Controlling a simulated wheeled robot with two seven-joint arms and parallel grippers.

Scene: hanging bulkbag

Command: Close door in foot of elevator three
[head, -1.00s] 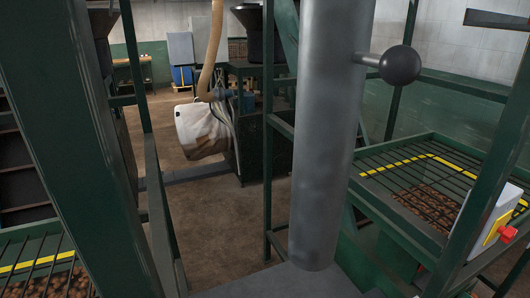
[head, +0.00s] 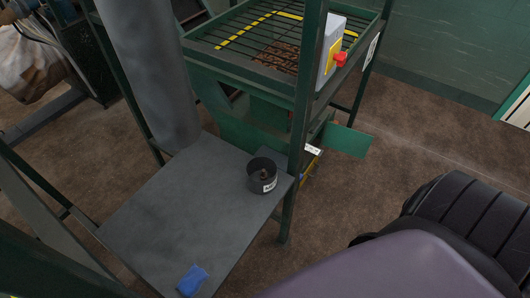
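A flat green panel (head: 347,140) juts out to the right from the low part of a green machine, below its grated hopper. It looks like a small door standing open, but I cannot tell which elevator it belongs to. A white label (head: 313,150) and a yellow part (head: 308,172) show beside it, partly hidden by the green post (head: 296,150). Neither gripper shows in the head view. A rounded purple-grey and black shape fills the lower right and hides the floor there.
A grey platform (head: 175,210) holds a black labelled cup (head: 262,176) and a blue cloth (head: 192,280). A thick grey pipe (head: 148,75) stands behind it. The grated hopper (head: 270,35) carries a grey box with a red knob (head: 340,59). Brown floor (head: 400,155) right of the machine is open.

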